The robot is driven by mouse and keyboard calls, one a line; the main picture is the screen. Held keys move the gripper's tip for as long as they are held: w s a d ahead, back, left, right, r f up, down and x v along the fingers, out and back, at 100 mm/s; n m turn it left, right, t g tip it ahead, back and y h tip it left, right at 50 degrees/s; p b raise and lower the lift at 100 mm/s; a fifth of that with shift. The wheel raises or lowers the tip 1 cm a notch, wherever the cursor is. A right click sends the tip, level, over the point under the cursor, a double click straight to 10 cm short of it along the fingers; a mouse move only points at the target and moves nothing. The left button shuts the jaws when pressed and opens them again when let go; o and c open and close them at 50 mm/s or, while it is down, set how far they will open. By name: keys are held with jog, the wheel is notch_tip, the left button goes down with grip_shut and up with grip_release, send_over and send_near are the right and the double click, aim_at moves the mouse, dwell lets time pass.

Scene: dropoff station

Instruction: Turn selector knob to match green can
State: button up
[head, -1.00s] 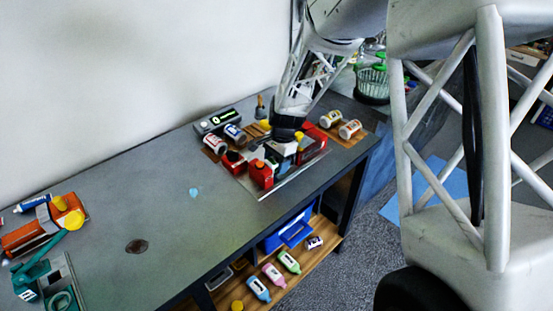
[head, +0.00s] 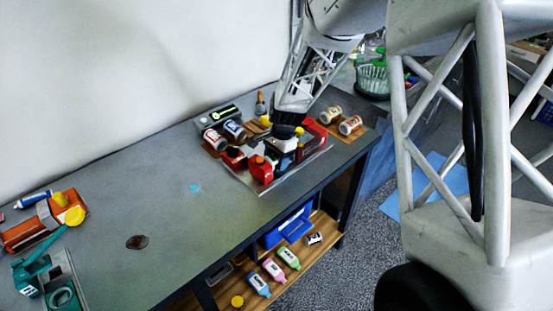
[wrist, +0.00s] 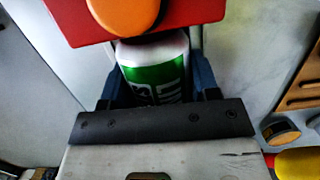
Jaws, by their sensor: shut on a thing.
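A green can with a white top edge and white marks (wrist: 155,72) sits between my two fingers in the wrist view. My gripper (wrist: 160,88) is shut on it, with a dark blue finger at each side.
White-and-brown jars (head: 350,125) lie to the right. The table's middle (head: 150,190) is mostly clear.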

jog(key=o, duration=0.8)
jog(key=shift+s+a+v, duration=0.15)
jog(key=shift+a+v, duration=0.05)
jog(key=shift+v, duration=0.95)
jog(key=shift+s+a+v, duration=0.15)
jog(key=shift+v, duration=1)
jog(key=shift+s+a+v, duration=0.15)
jog(key=shift+a+v, duration=0.05)
jog(key=shift+v, duration=0.9)
jog(key=shift+r, duration=0.15)
